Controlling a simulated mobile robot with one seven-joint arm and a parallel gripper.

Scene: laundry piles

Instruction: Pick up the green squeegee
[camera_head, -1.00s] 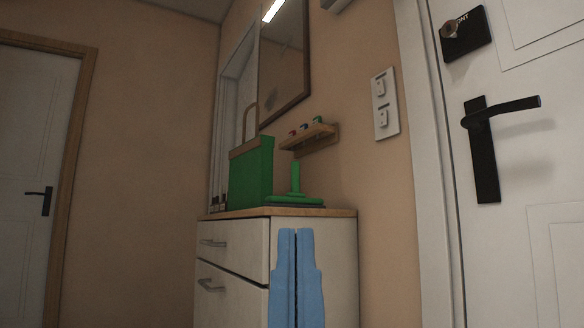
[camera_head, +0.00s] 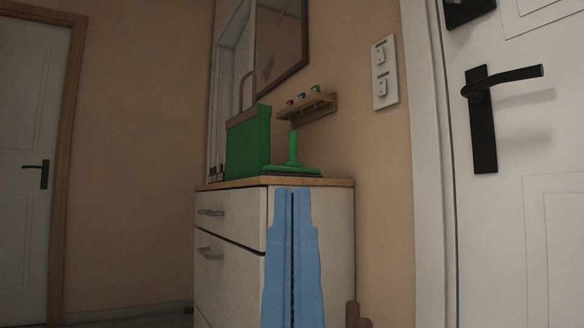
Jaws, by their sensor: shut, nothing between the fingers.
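The green squeegee (camera_head: 293,152) is on top of a white cabinet (camera_head: 338,240), near its right end. Its handle points up and its wide green head lies low along the cabinet top. My blue gripper (camera_head: 292,194) rises from the bottom of the view in front of the cabinet. Its two fingers are side by side with only a thin dark gap, shut and empty. In the picture the fingertips are just below the cabinet's top edge, under the squeegee and apart from it. The gripper hides part of the cabinet front.
A green bag (camera_head: 248,145) with a brown rim and handle stands left of the squeegee. Small dark bottles (camera_head: 213,172) are at the left end. A wooden wall shelf (camera_head: 307,107) with small coloured items hangs above. A white door (camera_head: 530,200) is at right. A brown object (camera_head: 357,315) shows low down.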

